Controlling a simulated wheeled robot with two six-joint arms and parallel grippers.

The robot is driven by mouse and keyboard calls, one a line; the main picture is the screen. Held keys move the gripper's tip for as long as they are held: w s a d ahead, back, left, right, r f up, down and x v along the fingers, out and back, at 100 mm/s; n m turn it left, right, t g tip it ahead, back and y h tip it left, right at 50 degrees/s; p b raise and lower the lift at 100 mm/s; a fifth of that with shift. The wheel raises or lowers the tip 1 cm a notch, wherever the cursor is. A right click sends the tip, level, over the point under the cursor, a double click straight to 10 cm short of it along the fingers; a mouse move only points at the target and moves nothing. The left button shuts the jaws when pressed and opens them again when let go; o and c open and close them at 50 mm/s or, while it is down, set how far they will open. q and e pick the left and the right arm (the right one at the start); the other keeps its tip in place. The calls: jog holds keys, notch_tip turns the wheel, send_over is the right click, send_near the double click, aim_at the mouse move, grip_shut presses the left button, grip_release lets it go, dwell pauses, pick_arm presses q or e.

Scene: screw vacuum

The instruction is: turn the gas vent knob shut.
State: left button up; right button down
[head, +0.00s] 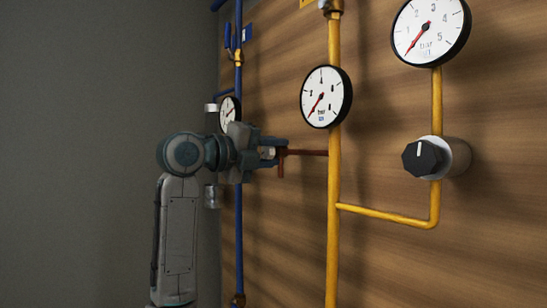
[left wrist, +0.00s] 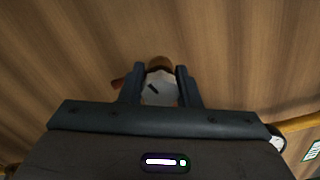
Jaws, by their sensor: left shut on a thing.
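A light grey knob with a dark mark (left wrist: 157,90) sits between the two fingers of my left gripper (left wrist: 160,87) in the left wrist view. It appears to be the gas vent knob. In the head view, my left gripper (head: 270,150) reaches in from the left and is shut on this knob, which its fingers mostly hide. A red-brown pipe (head: 308,153) runs from there to the yellow pipe (head: 334,200), with a short branch pointing down. My right gripper is not in view.
A black knob with a white mark (head: 424,159) is on the yellow piping at the right. Round gauges (head: 326,97) (head: 430,30) hang on the yellow pipes. A blue pipe (head: 239,240) runs behind my left arm. The wooden wall (head: 400,260) is close behind.

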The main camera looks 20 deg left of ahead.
pick_arm(q)
jog(key=shift+f+m+b, duration=0.15)
jog(key=shift+m+b, duration=0.35)
jog(key=shift+m, duration=1.8)
jog(key=o, duration=1)
jog(key=b+v, duration=0.4)
jog(key=v, duration=0.6)
jog(key=shift+s+a, duration=0.3)
